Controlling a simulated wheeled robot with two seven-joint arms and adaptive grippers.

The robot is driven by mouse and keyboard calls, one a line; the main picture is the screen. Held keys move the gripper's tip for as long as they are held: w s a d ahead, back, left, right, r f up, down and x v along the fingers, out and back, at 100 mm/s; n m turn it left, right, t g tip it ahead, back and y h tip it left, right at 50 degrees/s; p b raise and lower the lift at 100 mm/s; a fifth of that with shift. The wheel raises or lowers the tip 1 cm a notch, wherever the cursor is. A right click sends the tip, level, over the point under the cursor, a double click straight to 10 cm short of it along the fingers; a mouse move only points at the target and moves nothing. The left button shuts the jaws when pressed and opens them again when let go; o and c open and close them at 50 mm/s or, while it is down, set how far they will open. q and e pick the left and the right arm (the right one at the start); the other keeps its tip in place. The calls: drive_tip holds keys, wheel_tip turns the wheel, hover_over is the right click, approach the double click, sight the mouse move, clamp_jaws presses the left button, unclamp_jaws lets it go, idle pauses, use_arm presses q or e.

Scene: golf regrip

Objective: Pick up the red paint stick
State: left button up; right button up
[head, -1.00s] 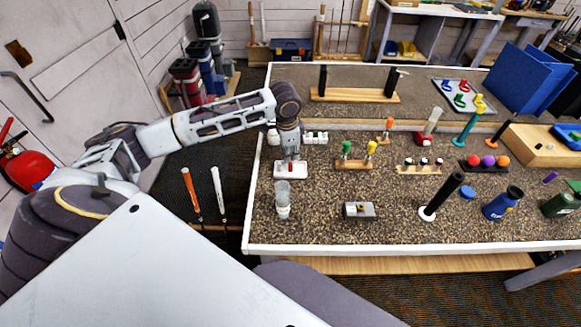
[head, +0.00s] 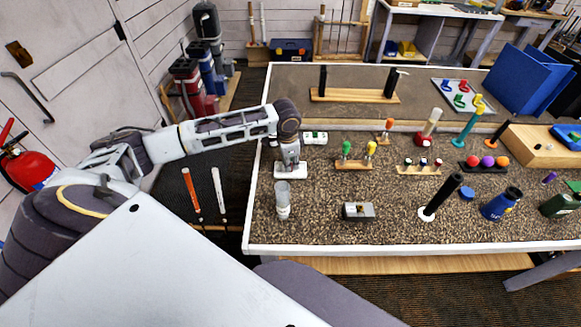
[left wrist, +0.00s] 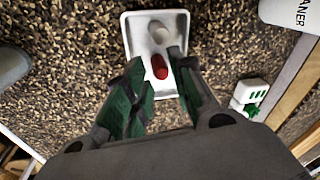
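The red paint stick (left wrist: 159,67) stands in a small white holder (left wrist: 136,25), beside a whitish stick (left wrist: 158,32). The holder also shows near the left end of the table in the head view (head: 301,173). My left gripper (left wrist: 155,57) is open, with its green-padded fingers on either side of the red stick. I see gaps between the fingers and the stick. In the head view my left gripper (head: 289,163) points down over the holder and hides the red stick. My right gripper is not in view.
A wooden stand (head: 354,165) with green and yellow tools is to the right. The table's white left edge is close by.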

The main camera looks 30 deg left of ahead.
use_arm(q)
drive_tip(key=shift+w+f, duration=0.15)
drive_tip(key=shift+f, duration=0.9)
drive_tip(key=shift+c, duration=0.4)
drive_tip(key=c, duration=0.4)
